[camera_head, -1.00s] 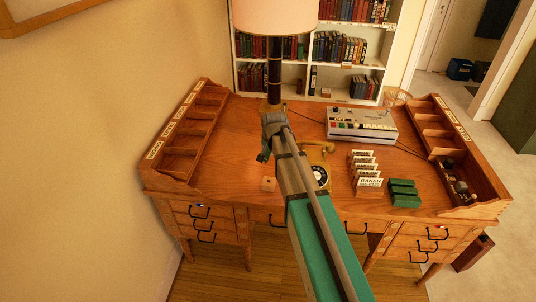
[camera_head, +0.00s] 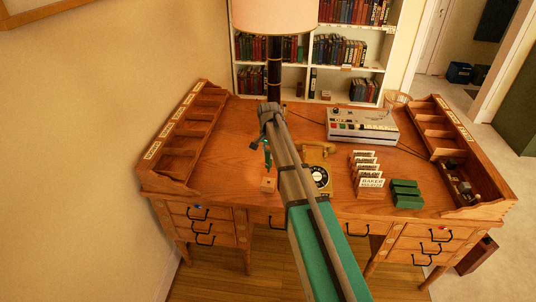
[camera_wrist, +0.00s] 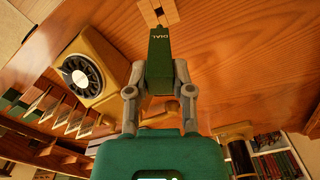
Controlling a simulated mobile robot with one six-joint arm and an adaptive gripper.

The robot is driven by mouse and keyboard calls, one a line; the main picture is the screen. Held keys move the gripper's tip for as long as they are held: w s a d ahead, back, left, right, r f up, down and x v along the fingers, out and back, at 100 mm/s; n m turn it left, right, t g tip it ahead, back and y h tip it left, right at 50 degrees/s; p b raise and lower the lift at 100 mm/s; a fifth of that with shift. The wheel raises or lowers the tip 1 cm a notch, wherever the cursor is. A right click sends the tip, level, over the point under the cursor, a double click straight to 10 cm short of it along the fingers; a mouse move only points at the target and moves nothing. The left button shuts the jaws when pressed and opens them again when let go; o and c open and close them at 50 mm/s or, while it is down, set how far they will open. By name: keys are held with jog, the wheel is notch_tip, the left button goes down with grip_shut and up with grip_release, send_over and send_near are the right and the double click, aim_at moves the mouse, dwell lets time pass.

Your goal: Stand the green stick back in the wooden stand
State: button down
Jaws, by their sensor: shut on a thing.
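My gripper (camera_wrist: 160,78) is shut on the green stick (camera_wrist: 159,50), which has "DIAL" lettered on it. In the head view the stick (camera_head: 267,157) hangs roughly upright below my gripper (camera_head: 265,140), partly hidden by the arm. The wooden stand (camera_head: 268,185) is a small block on the desk, just below the stick's lower end. In the wrist view the stand (camera_wrist: 148,12) shows a dark slot beyond the stick's far end. I cannot tell whether the stick touches the stand.
A yellow dial telephone (camera_head: 328,153) stands close to the right of the stand. Card holders (camera_head: 368,165), green blocks (camera_head: 405,190) and a grey machine (camera_head: 361,126) are farther right. A lamp (camera_head: 274,75) stands behind. The desk left of the stand is clear.

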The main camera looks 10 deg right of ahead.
aim_at(268, 167)
dwell(0.4)
jog(key=shift+f+b, duration=2.5)
jog(key=shift+b, duration=0.05)
jog(key=shift+f+b, duration=1.75)
jog(key=shift+c, duration=2.1)
grip_release()
jog(key=shift+r, duration=0.1)
notch_tip(268, 167, up, 8)
jog(key=p, duration=0.8)
jog(key=shift+r+p, duration=0.2)
jog(key=shift+p, duration=0.15)
